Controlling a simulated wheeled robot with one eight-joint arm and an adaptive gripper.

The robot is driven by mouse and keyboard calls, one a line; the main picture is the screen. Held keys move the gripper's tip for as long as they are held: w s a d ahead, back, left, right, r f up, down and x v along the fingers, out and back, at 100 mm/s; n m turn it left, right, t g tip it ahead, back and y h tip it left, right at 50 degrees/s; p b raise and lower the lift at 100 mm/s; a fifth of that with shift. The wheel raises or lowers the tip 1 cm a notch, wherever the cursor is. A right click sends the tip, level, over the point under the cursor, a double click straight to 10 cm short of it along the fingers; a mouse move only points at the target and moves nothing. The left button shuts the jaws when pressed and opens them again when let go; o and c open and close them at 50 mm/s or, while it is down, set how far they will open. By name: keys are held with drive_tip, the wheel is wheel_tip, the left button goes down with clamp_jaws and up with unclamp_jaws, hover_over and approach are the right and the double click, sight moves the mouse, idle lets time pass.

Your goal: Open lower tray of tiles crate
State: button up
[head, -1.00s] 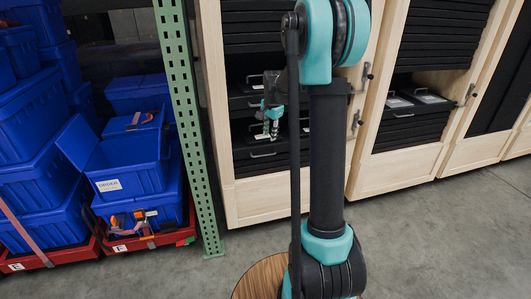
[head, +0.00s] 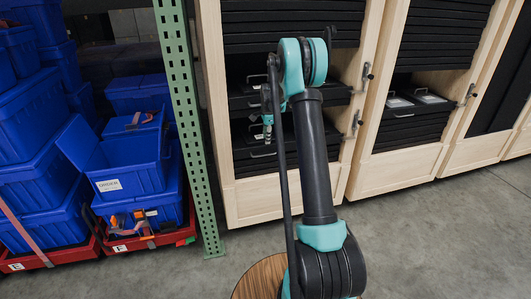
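A pale wooden cabinet (head: 272,193) with black trays stands behind my arm; no label names it as the tiles crate. An upper tray (head: 240,101) sits in its open middle section. Below it is a lower tray (head: 246,142) with a bar handle (head: 263,155). My gripper (head: 268,136) points down in front of the trays, its tips a little above that handle in the picture. Whether it touches anything is unclear. The fingers are small and seen nearly edge-on, so their opening cannot be told. My arm hides the right part of the trays.
A similar wooden cabinet (head: 400,165) stands to the right. A green perforated post (head: 189,130) stands close left of the trays. Further left are stacked blue totes (head: 130,160) on red bases, some with straps. Grey floor (head: 430,240) is free in front of the cabinets.

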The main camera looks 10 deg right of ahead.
sight(265, 151)
drive_tip(key=f, duration=0.3)
drive_tip(key=w+f, duration=0.1)
drive_tip(key=f, duration=0.3)
drive_tip(key=w+f, duration=0.1)
drive_tip(key=f, duration=0.2)
drive_tip(key=shift+a+f, duration=0.1)
drive_tip(key=shift+f, duration=0.05)
drive_tip(key=shift+c, duration=0.4)
clamp_jaws()
